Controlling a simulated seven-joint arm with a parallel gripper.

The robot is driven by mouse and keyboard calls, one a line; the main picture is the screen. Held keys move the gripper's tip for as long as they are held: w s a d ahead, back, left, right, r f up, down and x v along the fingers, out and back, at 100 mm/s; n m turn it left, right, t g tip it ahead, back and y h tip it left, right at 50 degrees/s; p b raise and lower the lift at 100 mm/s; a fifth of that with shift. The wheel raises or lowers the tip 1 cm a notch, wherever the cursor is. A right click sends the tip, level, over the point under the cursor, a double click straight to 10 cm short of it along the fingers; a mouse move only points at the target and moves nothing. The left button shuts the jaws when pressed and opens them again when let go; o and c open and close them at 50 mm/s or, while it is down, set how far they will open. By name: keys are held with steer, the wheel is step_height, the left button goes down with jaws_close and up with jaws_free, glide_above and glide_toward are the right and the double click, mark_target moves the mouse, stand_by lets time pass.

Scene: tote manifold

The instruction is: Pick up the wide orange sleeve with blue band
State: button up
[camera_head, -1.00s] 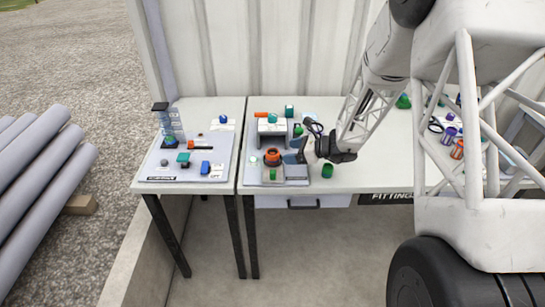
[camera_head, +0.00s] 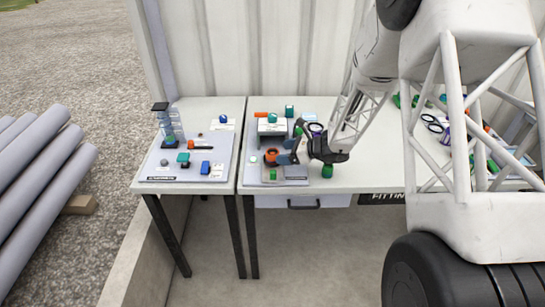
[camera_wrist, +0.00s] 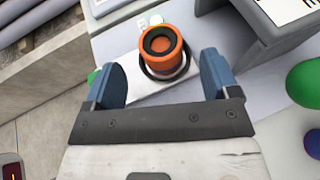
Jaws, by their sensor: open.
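The wide orange sleeve (camera_head: 271,155) stands on the near left part of the right-hand table. In the wrist view the orange sleeve (camera_wrist: 160,42) shows its dark open top, with a dark ring around its lower part and a bluish strip near its base. My gripper (camera_head: 285,149) is open just right of the sleeve in the head view. In the wrist view the blue fingers of my gripper (camera_wrist: 160,72) lie left and right of the sleeve, with gaps on both sides. I cannot tell whether the fingertips are down at its level.
A grey box-like stand (camera_head: 271,128) is behind the sleeve, and its wall is close to the right finger in the wrist view (camera_wrist: 262,35). A green piece (camera_head: 327,171) stands at the table's front edge. A second table (camera_head: 152,183) with small parts is to the left.

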mark_target(275, 152)
steer(key=shift+a, duration=0.1)
steer(key=shift+x, duration=2.55)
steer(key=c, duration=1.1)
steer(key=shift+w+r, duration=0.1)
steer(key=shift+r, duration=0.05)
